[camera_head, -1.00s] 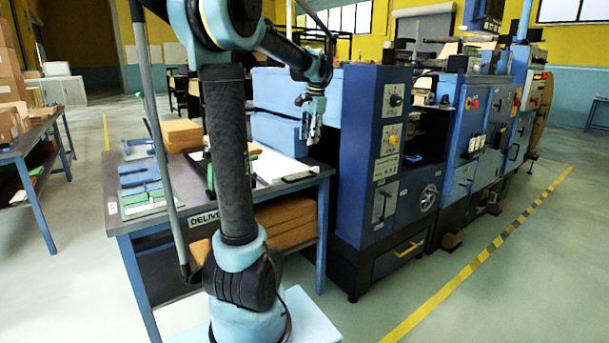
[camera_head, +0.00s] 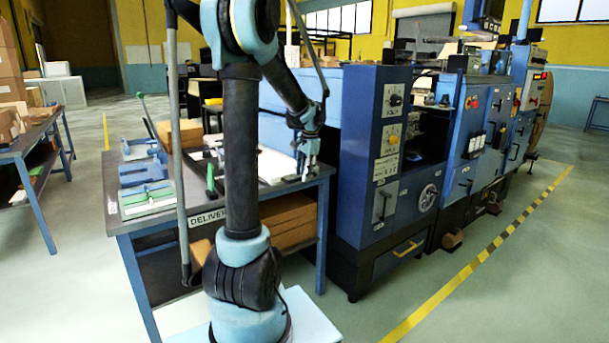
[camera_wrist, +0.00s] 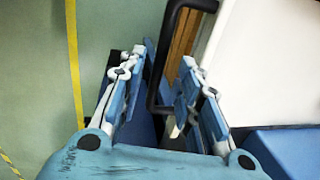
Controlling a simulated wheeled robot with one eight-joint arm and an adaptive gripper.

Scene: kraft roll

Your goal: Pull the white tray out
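The white tray (camera_head: 270,166) lies on the delivery table, below the blue machine housing. Its white surface also shows at the right of the wrist view (camera_wrist: 275,60). A black bar handle (camera_wrist: 157,75) at the tray's edge stands between the fingers of my gripper (camera_wrist: 163,62) in the wrist view. The two blue fingers are apart, with gaps around the bar. In the head view my gripper (camera_head: 306,170) points down at the tray's right end and hides the handle there.
The delivery table (camera_head: 190,207) carries a blue fixture (camera_head: 143,170), a green-and-white piece (camera_head: 147,197) and brown stacks. The blue machine (camera_head: 350,150) stands close on the right. Open floor (camera_head: 470,300) with a yellow line lies in front.

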